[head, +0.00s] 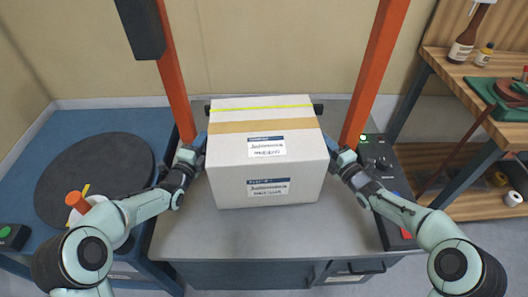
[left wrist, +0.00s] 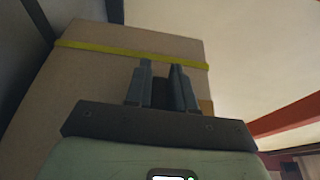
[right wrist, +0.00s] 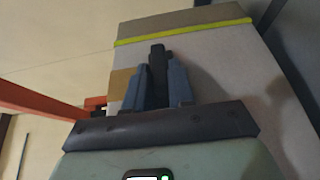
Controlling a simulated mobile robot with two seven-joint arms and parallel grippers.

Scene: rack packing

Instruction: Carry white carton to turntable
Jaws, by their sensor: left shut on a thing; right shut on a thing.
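The white carton (head: 232,170) is in the middle of the head view, over the grey bench, with brown tape, a yellow strap and two labels. I cannot tell whether its underside touches the bench. My left gripper (head: 200,144) is shut at its left side, and my right gripper (head: 332,147) is shut at its right side. In the left wrist view the fingers (left wrist: 160,85) are close to the carton wall (left wrist: 95,85); a dark piece shows between them. The right wrist view shows the same with its fingers (right wrist: 158,80). The turntable (head: 95,180), a dark round disc, lies at the left.
The grey bench (head: 240,238) has orange posts (head: 372,75) left and right behind the carton. A blue table (head: 115,117) bears the turntable; an orange-topped item (head: 76,200) stands at its near edge. Wooden shelves (head: 460,60) with bottles are at the right.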

